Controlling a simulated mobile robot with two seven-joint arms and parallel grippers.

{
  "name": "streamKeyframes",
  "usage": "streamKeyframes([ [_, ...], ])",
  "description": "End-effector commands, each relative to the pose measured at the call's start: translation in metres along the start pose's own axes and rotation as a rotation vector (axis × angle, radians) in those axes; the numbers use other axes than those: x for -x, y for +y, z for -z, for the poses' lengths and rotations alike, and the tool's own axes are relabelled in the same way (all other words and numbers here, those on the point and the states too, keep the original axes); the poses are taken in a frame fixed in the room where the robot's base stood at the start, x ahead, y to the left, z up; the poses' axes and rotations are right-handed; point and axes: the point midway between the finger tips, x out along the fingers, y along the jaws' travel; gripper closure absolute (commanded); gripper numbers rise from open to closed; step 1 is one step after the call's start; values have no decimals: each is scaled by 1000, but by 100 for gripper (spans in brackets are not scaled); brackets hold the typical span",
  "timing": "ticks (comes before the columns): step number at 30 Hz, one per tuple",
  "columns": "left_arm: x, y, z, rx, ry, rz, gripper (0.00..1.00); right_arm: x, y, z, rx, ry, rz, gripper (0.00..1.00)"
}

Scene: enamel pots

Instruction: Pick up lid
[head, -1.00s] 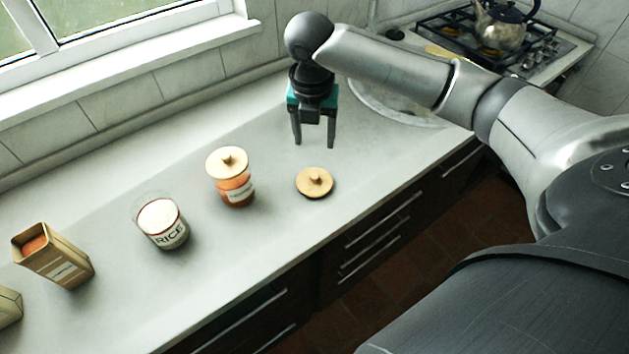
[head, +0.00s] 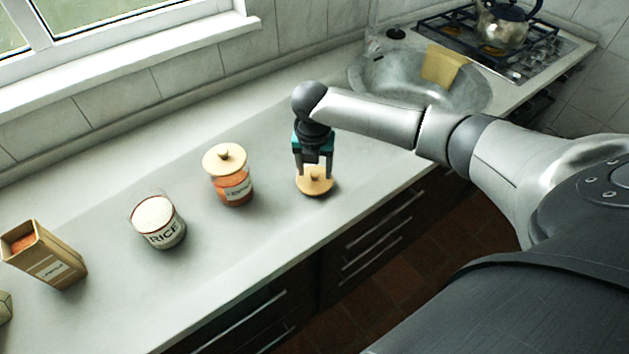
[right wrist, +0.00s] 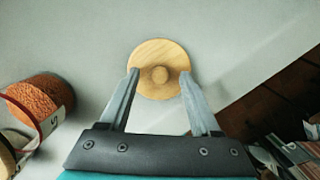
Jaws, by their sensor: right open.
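A round wooden lid (head: 314,188) with a small knob lies flat on the grey counter, right of the lidded jar. My right gripper (head: 315,176) is over it, pointing down, with its fingers open. In the right wrist view the lid (right wrist: 159,56) lies ahead of the open gripper (right wrist: 159,82). The fingertips are either side of the knob (right wrist: 160,75) and overlap the lid's near edge in the picture. I cannot tell how high they are above it. An open glass jar marked RICE (head: 158,222) stands to the left. My left gripper is out of view.
A lidded jar (head: 230,180) with orange contents stands close on the left. A tan box (head: 45,258) is farther left. The counter's front edge (head: 330,236) is near the lid. The sink (head: 385,82) and stove (head: 500,40) lie at the back right.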

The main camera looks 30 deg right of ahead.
Motion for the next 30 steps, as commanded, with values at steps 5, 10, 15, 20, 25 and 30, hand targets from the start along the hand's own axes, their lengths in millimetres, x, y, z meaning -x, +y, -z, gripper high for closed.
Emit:
streamKeyframes([
  [5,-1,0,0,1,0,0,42,-4,0,0,0,-1,-1,36],
  [10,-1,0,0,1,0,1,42,-4,0,0,0,-1,-1,43],
  [15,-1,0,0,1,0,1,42,-4,0,0,0,-1,-1,62],
  [20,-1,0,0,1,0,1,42,-4,0,0,0,-1,-1,80],
  [25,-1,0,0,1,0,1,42,-4,0,0,0,-1,-1,99],
  [30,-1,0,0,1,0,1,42,-4,0,0,0,-1,-1,100],
])
